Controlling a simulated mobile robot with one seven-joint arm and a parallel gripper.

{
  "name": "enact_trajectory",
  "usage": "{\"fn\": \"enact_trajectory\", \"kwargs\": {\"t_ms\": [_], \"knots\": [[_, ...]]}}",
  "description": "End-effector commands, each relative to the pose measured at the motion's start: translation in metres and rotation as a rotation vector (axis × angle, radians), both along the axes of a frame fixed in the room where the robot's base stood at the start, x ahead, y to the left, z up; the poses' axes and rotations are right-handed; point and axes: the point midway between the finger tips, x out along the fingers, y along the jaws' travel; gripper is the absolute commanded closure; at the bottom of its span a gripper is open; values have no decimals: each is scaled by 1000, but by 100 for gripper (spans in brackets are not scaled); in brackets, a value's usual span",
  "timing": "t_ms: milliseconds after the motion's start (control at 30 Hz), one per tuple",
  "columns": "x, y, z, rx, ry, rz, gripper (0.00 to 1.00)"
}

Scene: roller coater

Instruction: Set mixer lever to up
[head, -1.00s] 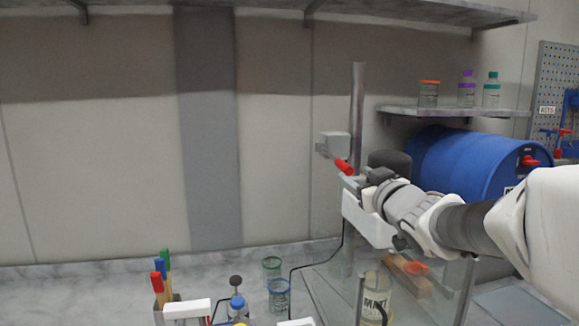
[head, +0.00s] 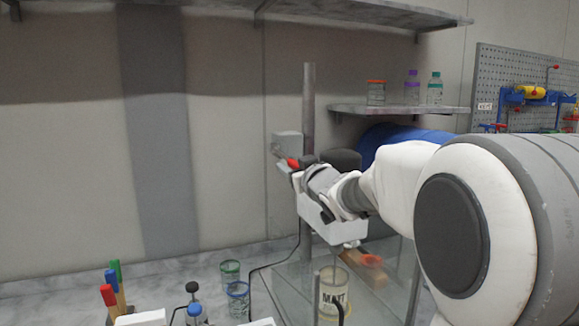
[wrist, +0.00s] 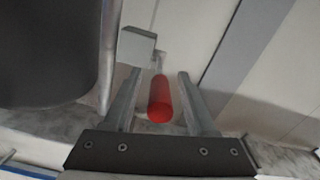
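The mixer lever has a red cylindrical handle (head: 292,163) on a thin grey rod. The rod comes from a grey box (head: 287,146) beside the upright post (head: 308,100). In the head view the lever slopes down to the right. My gripper (head: 301,170) is at the handle's free end. In the wrist view, the red handle (wrist: 160,101) lies between the two spread fingers of my gripper (wrist: 160,98), with a gap on each side. The gripper is open and not closed on the handle. The grey box (wrist: 137,46) shows beyond the fingertips.
A dark cylinder (head: 343,160) stands close behind my gripper; a large dark rounded body (wrist: 45,55) fills the wrist view's left. Below are a glass enclosure (head: 280,290) and a labelled can (head: 334,287). A blue drum (head: 385,140) lies behind my arm. The wall left is clear.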

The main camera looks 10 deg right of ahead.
Motion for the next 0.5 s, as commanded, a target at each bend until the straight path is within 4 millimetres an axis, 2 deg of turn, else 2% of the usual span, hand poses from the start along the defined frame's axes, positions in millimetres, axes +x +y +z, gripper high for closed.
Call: {"fn": "enact_trajectory", "kwargs": {"t_ms": [33, 300, 500], "knots": [[0, 0, 0, 0, 0, 0, 50], [0, 0, 0, 0, 0, 0, 99], [0, 0, 0, 0, 0, 0, 100]]}}
